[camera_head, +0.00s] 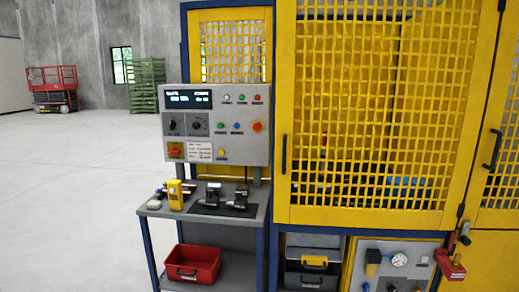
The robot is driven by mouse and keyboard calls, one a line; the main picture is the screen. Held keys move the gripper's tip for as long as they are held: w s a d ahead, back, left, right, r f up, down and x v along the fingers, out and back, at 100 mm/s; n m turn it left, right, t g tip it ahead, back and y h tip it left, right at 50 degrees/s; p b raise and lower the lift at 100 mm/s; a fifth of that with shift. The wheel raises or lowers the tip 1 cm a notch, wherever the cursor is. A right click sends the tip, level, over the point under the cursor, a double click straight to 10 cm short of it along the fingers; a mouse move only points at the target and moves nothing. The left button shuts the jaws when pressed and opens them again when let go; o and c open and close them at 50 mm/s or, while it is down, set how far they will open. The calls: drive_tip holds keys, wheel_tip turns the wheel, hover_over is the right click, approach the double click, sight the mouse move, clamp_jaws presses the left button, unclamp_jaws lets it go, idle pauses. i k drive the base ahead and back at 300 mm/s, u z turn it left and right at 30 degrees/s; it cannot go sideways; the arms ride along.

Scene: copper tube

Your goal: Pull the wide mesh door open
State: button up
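The wide mesh door (436,212) is a yellow framed panel with a grid of openings, filling the upper right of the head view. It looks shut, flush with the cabinet frame. A dark vertical handle (284,154) sits on its left edge. Dark hinge-like fittings (461,211) show on its right edge. Inside, behind the mesh, dark machinery and a blue part are partly hidden. My gripper is not in this view.
A grey control panel (217,155) and a bench (160,212) with tools stand left of the door. A red bin (192,264) sits on the lower shelf. Another mesh door with a dark handle (493,150) is at far right. Open floor (70,200) lies left.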

sight(487, 28)
drive_tip(key=u, duration=0.7)
drive_tip(key=i, duration=0.9)
drive_tip(key=u, duration=0.6)
